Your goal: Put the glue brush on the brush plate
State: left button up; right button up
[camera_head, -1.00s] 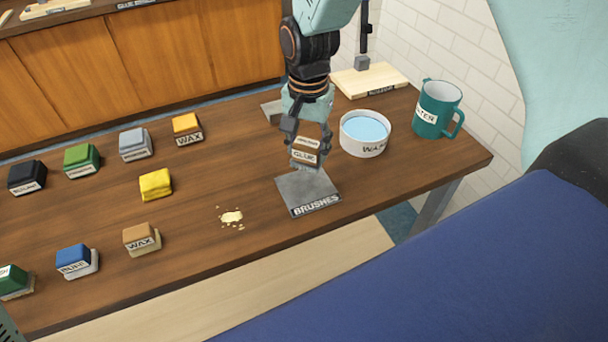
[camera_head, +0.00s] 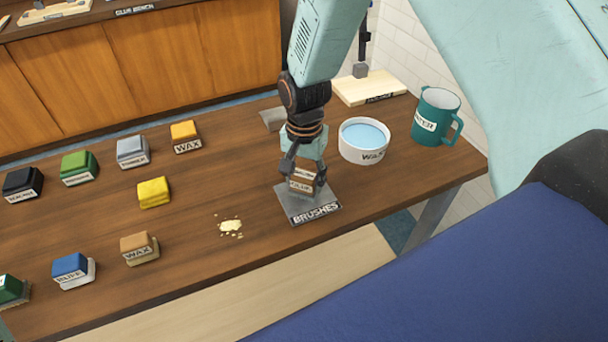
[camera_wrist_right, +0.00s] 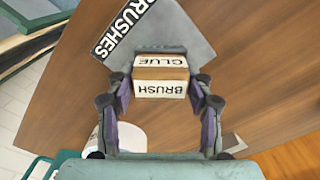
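The glue brush (camera_head: 301,182) is a small block with a wooden-brown body and a white "GLUE" label. My right gripper (camera_head: 303,178) points down with its fingers on both sides of the brush and is shut on it. The brush plate (camera_head: 313,205), a grey square labelled "BRUSHES", is right under the brush; I cannot tell whether the brush touches it. In the right wrist view the brush (camera_wrist_right: 161,79) sits between the fingertips (camera_wrist_right: 161,92), with the plate (camera_wrist_right: 172,30) behind it. My left gripper is not in view.
A white wax bowl (camera_head: 364,141) with blue contents and a teal mug (camera_head: 436,117) stand right of the gripper. Several coloured labelled blocks, such as a yellow one (camera_head: 154,192), stand on the left. Cream-coloured crumbs (camera_head: 230,226) lie left of the plate.

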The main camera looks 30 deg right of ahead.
aim_at(304, 174)
jog(key=o, duration=0.4)
jog(key=shift+s+d+r, duration=0.1)
jog(key=shift+s+d, duration=0.05)
jog(key=shift+s, duration=0.05)
jog(key=shift+c, duration=0.2)
jog(key=shift+w, duration=0.2)
jog(key=shift+r, duration=0.15)
notch_tip(304, 174, up, 12)
jog(key=shift+s, duration=0.15)
